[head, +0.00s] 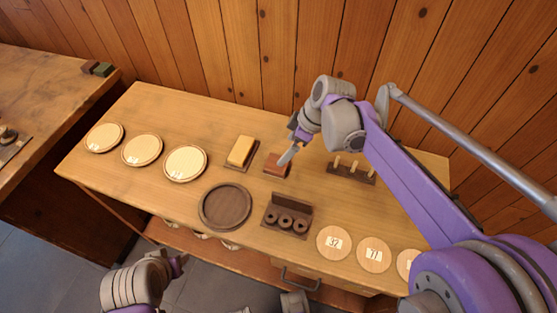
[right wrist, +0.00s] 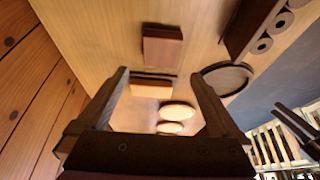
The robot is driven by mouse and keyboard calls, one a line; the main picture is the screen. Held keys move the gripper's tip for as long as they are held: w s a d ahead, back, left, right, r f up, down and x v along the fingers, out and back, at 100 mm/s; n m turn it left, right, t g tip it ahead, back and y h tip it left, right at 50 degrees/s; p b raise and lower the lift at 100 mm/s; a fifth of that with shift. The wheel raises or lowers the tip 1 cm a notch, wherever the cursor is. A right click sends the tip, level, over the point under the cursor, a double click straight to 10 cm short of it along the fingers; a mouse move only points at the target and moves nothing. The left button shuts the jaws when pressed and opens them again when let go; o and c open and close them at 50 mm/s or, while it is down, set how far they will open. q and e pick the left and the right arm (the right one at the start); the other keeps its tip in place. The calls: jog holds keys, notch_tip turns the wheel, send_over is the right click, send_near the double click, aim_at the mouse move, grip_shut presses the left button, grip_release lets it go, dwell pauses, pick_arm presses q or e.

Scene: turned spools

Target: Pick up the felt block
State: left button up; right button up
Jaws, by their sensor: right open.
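A reddish-brown block (head: 276,170) lies on the table under my right gripper (head: 289,154). A yellow block (head: 241,150) sits on a dark base just left of it. I cannot tell for sure from the pictures which one is the felt block. In the right wrist view the reddish-brown block (right wrist: 162,46) lies beyond the fingertips, roughly between their lines, and the tan-looking block (right wrist: 152,87) is behind it. My right gripper is open and empty, with its fingers apart. My left gripper (head: 178,264) is low at the table's front left, its fingers too small to read.
Three pale discs (head: 142,149) lie at the left. A round dark tray (head: 225,206), a holder with dark rings (head: 286,222) and numbered discs (head: 334,242) line the front. A pegged rack (head: 352,172) stands right of the blocks. A wooden wall (head: 230,50) is close behind.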

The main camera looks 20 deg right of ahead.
jog(key=x, duration=0.2)
jog(key=shift+a+f, duration=0.15)
jog(key=shift+f, duration=0.15)
jog(key=x, duration=0.5)
jog(key=shift+f+b, duration=0.35)
jog(key=shift+f, duration=0.15)
jog(key=shift+s, duration=0.1)
jog(key=c, duration=1.2)
notch_tip(320, 180, up, 10)
jog(key=shift+r+p, duration=0.1)
jog(key=shift+p, duration=0.45)
